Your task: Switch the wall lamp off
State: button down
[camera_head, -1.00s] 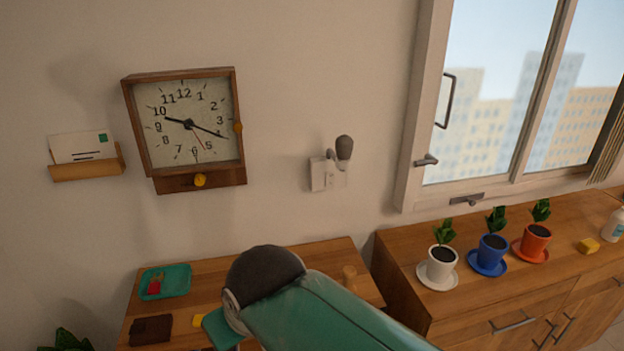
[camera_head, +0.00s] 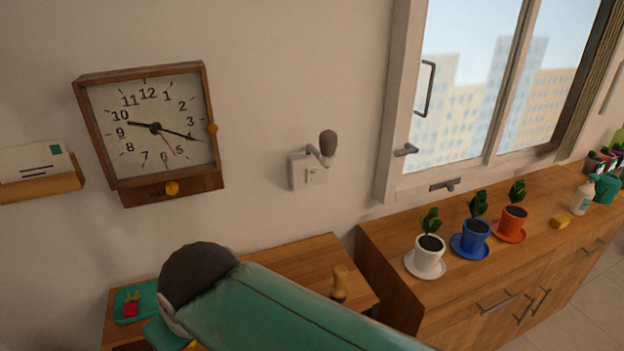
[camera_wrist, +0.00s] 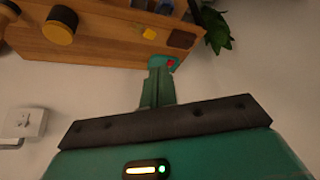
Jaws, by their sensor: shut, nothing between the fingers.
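The wall lamp (camera_head: 328,145) has a small dark rounded head on a short grey arm. It is fixed to a pale wall plate (camera_head: 297,174) between the clock and the window. A small switch (camera_head: 312,174) shows on the plate's front; its position is too small to tell. No clear glow shows on the wall around the lamp. In the wrist view the plate (camera_wrist: 20,122) is at the left edge, apart from my gripper. My gripper (camera_wrist: 160,72) is shut and empty, and the wooden desk shows beyond its fingers. In the head view my teal arm hides the gripper.
A wooden clock (camera_head: 150,130) and a letter holder (camera_head: 45,188) hang left of the lamp. Below is a desk (camera_head: 290,262) with a teal tray (camera_head: 122,308) and a wooden stamp (camera_head: 340,282). A cabinet (camera_head: 385,245) with potted plants stands right, under the window (camera_head: 465,90).

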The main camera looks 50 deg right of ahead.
aim_at(311, 173)
jog(key=w+d+f+n+t+h, duration=0.15)
jog(key=w+d, duration=0.25)
jog(key=d, duration=0.5)
jog(key=w+d+n+t+h, duration=0.2)
jog(key=w+d+h, duration=0.15)
jog(key=d, duration=0.65)
jog(key=w+d+f+n+t+h, duration=0.15)
jog(key=w+d, duration=0.25)
jog(key=d, duration=0.5)
jog(key=s+d+f+n+t+h, duration=0.2)
jog(key=s+d+n+t, duration=0.4)
jog(key=s+d, duration=0.4)
jog(key=d+h, duration=0.1)
jog(key=d, duration=0.2)
jog(key=shift+d+f+n, duration=0.15)
jog(key=shift+d+n, duration=0.2)
jog(key=shift+n, duration=0.05)
jog(key=shift+h, duration=0.25)
jog(key=x, duration=1.3)
jog(key=shift+w+d, duration=0.2)
jog(key=shift+w, duration=0.1)
jog(key=shift+w, duration=0.1)
